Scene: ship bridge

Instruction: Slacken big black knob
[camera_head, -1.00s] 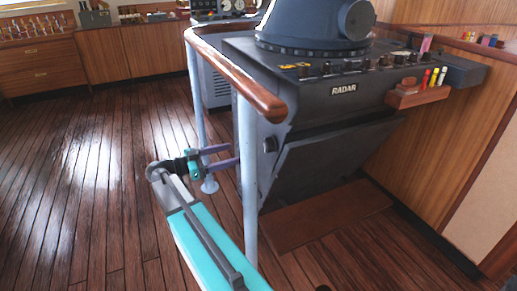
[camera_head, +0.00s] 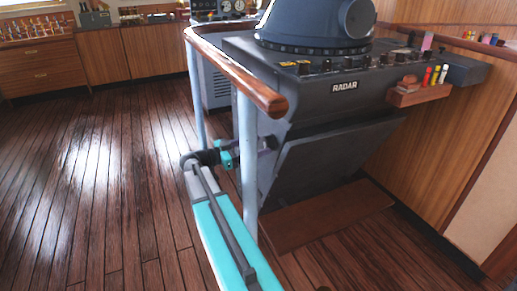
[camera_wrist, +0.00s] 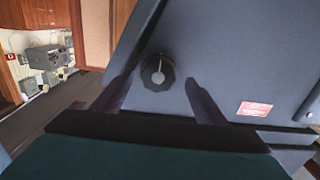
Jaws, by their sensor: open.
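The big black knob (camera_wrist: 157,73) is on the side face of the dark radar console. In the wrist view it is round with a ribbed rim and a light pointer line, and it sits ahead of and between the two purple fingers of my gripper (camera_wrist: 156,92). The fingers are apart, with a gap to the knob on each side; contact is not visible. In the head view the knob (camera_head: 270,142) shows beside the rail post, and my gripper (camera_head: 258,145) reaches it from the left, its fingers partly hidden behind the post.
The radar console (camera_head: 335,125) has a wooden handrail (camera_head: 240,75) on pale posts, one post (camera_head: 248,165) close to my arm. A small wooden holder (camera_head: 418,96) with coloured markers is on the console's right. A red-and-white label (camera_wrist: 254,109) is right of the knob. Open wooden floor lies left.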

